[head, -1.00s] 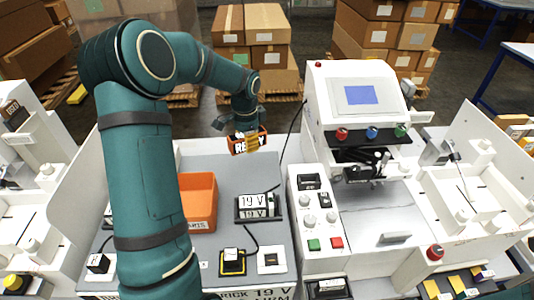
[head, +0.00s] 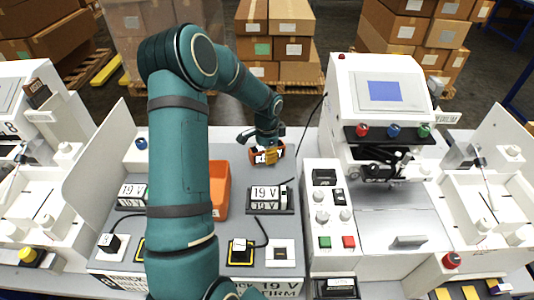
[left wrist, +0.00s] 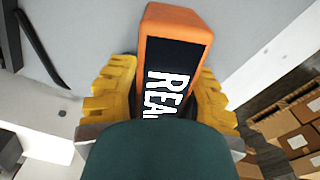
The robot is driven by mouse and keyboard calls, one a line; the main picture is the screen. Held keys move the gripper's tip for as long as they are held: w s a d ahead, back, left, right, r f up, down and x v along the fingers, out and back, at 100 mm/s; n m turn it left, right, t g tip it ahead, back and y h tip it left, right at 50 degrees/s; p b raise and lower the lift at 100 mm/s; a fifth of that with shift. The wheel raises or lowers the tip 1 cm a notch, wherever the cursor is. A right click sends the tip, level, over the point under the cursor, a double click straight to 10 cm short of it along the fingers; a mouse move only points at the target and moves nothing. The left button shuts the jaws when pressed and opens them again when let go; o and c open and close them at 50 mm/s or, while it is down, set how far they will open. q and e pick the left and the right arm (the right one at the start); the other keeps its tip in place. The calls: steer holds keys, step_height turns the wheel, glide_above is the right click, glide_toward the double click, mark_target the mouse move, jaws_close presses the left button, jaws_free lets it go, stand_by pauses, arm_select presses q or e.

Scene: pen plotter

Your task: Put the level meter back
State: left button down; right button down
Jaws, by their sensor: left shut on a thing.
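The level meter, an orange-cased block with a black face and white letters, shows in the head view (head: 258,157) at the back of the grey bench mat. It also shows in the left wrist view (left wrist: 175,60), where the letters "REA" are readable and its lower end is hidden. My left gripper (head: 270,156) is shut on it, with yellow fingers on both sides of the case. I cannot tell whether the meter touches the mat. My right gripper is not in view.
An orange bin (head: 220,190) stands left of the meter, partly behind my left arm. A box reading "19 V" (head: 284,200) sits in front. A white machine with a blue screen (head: 388,91) stands at right. A dark cable runs between the machine and the meter.

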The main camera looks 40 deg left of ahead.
arm_select(q)
steer(key=shift+f, duration=0.15)
steer(key=c, duration=0.7)
jaws_free()
steer(key=shift+r, duration=0.2)
steer(key=shift+r, duration=0.25)
step_height(320, 180, up, 12)
steer(key=shift+f+p, duration=0.2)
steer(key=shift+p, duration=0.35)
